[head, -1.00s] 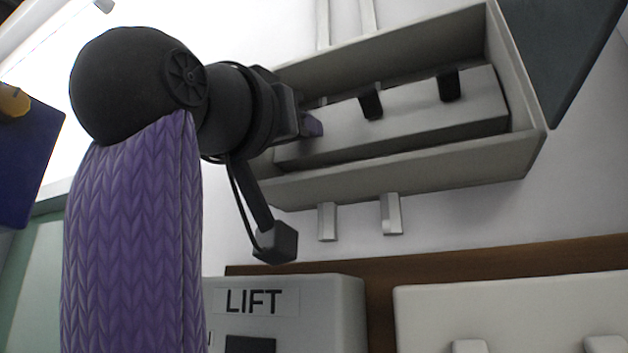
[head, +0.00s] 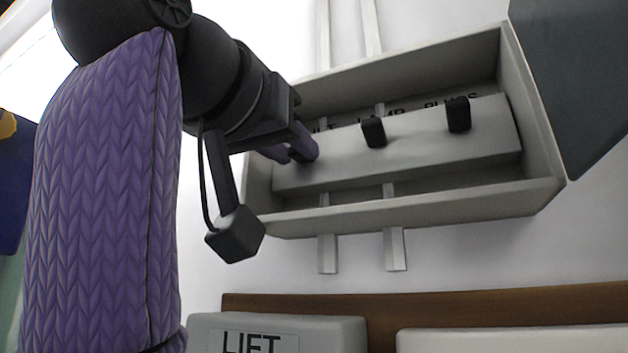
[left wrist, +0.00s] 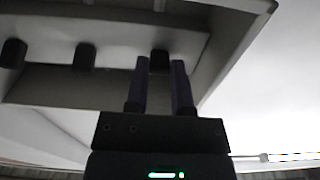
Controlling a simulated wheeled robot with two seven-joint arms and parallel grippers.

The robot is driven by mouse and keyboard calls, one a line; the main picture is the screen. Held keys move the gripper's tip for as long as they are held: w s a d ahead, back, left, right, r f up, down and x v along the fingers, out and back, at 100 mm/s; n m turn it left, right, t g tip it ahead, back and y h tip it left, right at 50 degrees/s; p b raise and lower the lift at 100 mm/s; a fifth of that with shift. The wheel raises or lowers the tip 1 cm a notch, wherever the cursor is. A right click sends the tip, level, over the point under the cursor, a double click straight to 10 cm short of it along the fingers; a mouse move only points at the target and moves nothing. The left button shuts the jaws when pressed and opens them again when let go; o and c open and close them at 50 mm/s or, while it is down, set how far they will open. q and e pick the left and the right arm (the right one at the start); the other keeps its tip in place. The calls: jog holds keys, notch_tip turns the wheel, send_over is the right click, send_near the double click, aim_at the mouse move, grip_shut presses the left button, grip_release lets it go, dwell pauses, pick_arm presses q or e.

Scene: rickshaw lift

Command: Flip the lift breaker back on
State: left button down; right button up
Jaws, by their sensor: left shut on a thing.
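The open grey breaker box (head: 420,212) is on the white wall in the head view. A grey strip inside it carries black levers below partly hidden labels that seem to read LIFT, LAMP and PLUGS. My left gripper (head: 300,148), with purple fingers, is at the strip's left end and shut on the lift breaker lever. In the left wrist view the lift breaker lever (left wrist: 159,62) shows between the two fingertips (left wrist: 160,75). The lamp lever (head: 373,132) and the plugs lever (head: 459,114) stand free to the right.
A grey panel (head: 565,70) stands at the box's right side, perhaps its open door. Below are a brown wooden strip (head: 450,304), a grey box marked LIFT (head: 330,335) and a pale box (head: 510,341). Bare white wall lies between.

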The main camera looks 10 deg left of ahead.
pick_arm(q)
notch_tip(320, 180, up, 2)
jog(key=g+p, duration=0.1)
jog(key=g+y+p, duration=0.1)
jog(key=g+p, duration=0.3)
jog(key=shift+w+r+y, duration=0.1)
jog(key=shift+r+y, duration=0.15)
jog(key=shift+y, duration=0.05)
jog(key=shift+g, duration=0.3)
jog(key=shift+c, duration=2.4)
grip_release()
